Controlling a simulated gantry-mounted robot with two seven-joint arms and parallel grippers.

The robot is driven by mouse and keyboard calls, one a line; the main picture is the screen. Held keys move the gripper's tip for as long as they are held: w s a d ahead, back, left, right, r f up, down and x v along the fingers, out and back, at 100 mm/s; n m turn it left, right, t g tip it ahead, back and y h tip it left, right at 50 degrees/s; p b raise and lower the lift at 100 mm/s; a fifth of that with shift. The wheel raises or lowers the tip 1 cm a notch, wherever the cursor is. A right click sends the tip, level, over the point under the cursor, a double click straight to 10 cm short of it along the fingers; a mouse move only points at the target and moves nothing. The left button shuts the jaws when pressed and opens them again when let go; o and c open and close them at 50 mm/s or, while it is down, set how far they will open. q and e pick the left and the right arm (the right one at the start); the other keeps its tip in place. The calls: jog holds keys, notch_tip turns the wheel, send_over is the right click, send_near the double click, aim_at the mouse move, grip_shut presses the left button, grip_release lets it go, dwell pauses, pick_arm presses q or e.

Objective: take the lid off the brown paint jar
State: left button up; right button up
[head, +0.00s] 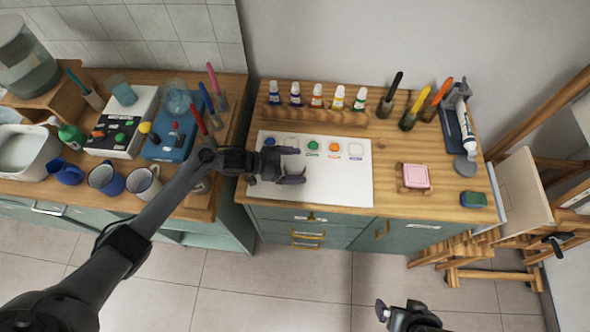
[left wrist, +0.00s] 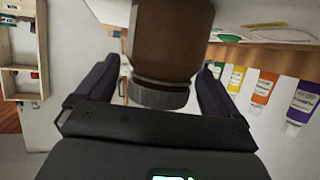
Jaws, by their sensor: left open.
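The brown paint jar (left wrist: 170,40) fills the top middle of the left wrist view. Its grey ribbed lid (left wrist: 160,96) lies between the two dark fingers of my left gripper (left wrist: 165,78). The fingers stand apart, with visible gaps on both sides of the lid. In the head view my left gripper (head: 291,165) is open over the left part of the white sheet (head: 335,185). I cannot make out the jar there; the gripper probably hides it. My right gripper (head: 402,315) is only partly in view at the bottom edge, and its jaw opening is unclear.
Several paint tubes (head: 317,95) stand in a wooden rack behind the sheet. Colored spots (head: 334,147) line the sheet's back. A pink block (head: 415,176) and a sponge (head: 473,200) sit to the right. Mugs (head: 106,179) stand on the left counter. An easel (head: 525,190) is at far right.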

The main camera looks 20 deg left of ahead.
pick_arm(q)
jog(key=shift+d, duration=0.1)
jog(key=c, duration=1.4)
jog(key=shift+r, duration=0.15)
jog(key=shift+r, duration=0.6)
notch_tip(320, 180, up, 2)
jog(key=shift+r, duration=0.2)
jog(key=s+d+r, duration=0.7)
jog(key=s, duration=0.2)
jog(key=shift+d, duration=0.1)
